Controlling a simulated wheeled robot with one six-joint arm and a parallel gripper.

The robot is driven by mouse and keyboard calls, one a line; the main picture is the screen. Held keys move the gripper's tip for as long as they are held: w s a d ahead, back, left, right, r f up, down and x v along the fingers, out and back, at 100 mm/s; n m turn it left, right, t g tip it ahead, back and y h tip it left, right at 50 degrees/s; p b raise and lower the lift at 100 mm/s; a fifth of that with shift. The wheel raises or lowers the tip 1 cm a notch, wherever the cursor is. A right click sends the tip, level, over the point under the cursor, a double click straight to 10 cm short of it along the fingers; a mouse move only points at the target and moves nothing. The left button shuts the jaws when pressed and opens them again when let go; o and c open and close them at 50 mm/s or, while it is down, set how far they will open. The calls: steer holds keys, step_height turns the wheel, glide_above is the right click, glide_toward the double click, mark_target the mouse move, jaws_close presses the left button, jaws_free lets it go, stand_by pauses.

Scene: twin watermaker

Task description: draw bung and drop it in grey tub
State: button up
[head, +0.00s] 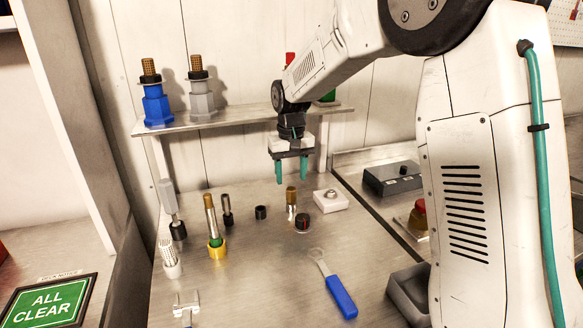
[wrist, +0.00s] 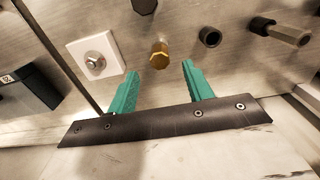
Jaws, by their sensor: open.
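My gripper (head: 291,172) hangs pointing down, its two green fingers apart and empty. A brass-topped plug (head: 291,198), which looks like the bung, stands upright on the bench below it. In the wrist view the plug's hex brass head (wrist: 159,53) lies just beyond the gap between the fingertips (wrist: 160,70), touching neither. I cannot tell what its lower end sits in. The grey tub (head: 408,292) is at the lower right of the head view, partly hidden by my arm.
A white block with a bolt (head: 329,200), a black ring (head: 261,212) and a black-and-red knob (head: 302,223) stand close around the plug. Several upright fittings are to the left. A blue-handled wrench (head: 339,292) lies in front. A shelf (head: 235,117) runs behind.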

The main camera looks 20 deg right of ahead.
mark_target(291, 189)
step_height(291, 189, down, 6)
steer(key=shift+f, duration=0.1)
stand_by(0.4)
steer(key=c, duration=1.1)
steer(key=shift+o, duration=0.5)
steer(key=shift+r, duration=2.85)
steer(key=shift+s, duration=0.1)
